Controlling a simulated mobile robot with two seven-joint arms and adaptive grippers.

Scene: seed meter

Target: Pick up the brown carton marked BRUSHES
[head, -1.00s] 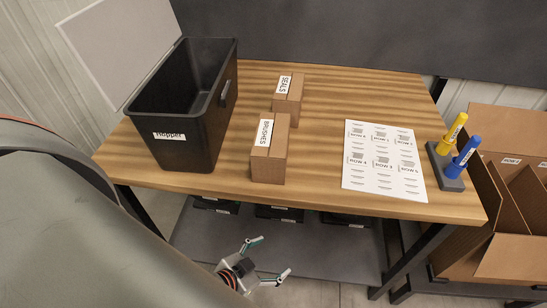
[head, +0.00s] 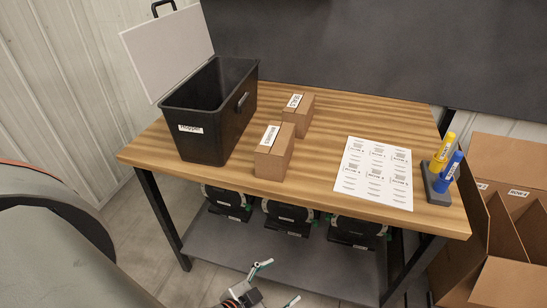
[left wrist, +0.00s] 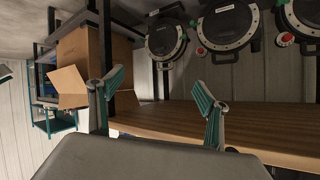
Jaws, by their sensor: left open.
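The brown carton marked BRUSHES (head: 276,158) stands upright on the wooden table near its front edge, with a white label on its top. The brown carton marked SEALS (head: 300,112) stands just behind it. My left gripper (head: 277,283) is open and empty at the bottom of the head view, below the tabletop level and in front of the table, apart from the carton. In the left wrist view, its two fingers (left wrist: 158,102) are spread with nothing between them; the BRUSHES carton is not visible there. My right gripper is not in view.
A black open bin labelled Hopper (head: 205,135) stands left of the cartons. A printed sheet (head: 375,175) and a holder with yellow and blue markers (head: 440,184) lie to the right. The table's front edge (head: 300,196) overhangs a shelf with black round units (head: 290,215).

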